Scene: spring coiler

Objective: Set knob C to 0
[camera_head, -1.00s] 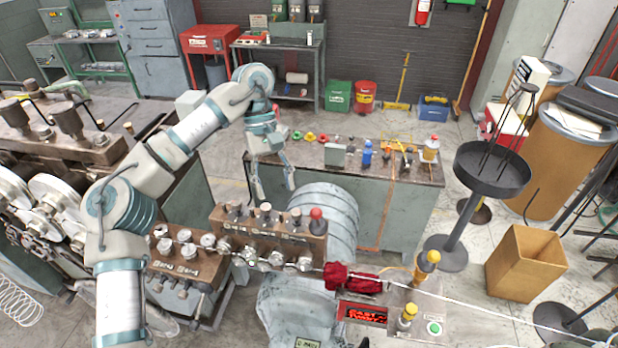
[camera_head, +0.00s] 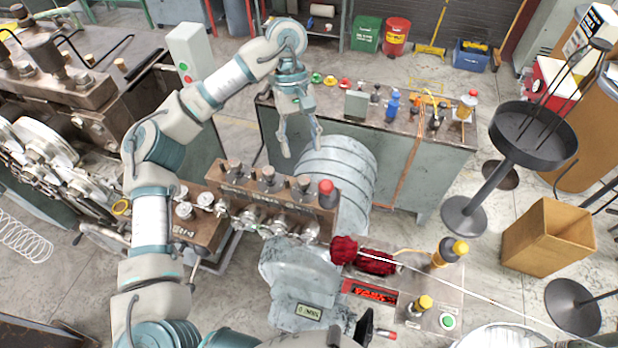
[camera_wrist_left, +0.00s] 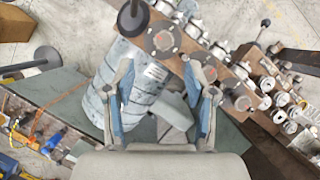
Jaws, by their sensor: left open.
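A brown block with a row of knobs (camera_head: 268,222) stands at the middle of the head view. Round silver dials show on its front, and dark posts and a red-topped one stand along its top. A second, lower brown block with silver knobs (camera_head: 185,210) is to its left. The lettering is too small to tell which knob is C or its setting. My left gripper (camera_head: 301,150) is open and empty, pointing down behind the larger block, apart from the knobs. In the left wrist view its spread fingers (camera_wrist_left: 163,78) show over the grey ribbed cylinder, with the knobs beyond at upper right.
The grey ribbed cylinder (camera_head: 338,182) is right behind the block. A workbench (camera_head: 345,128) with small tools stands behind. A cardboard box (camera_head: 548,238) and a round black tray stand (camera_head: 533,135) are at right.

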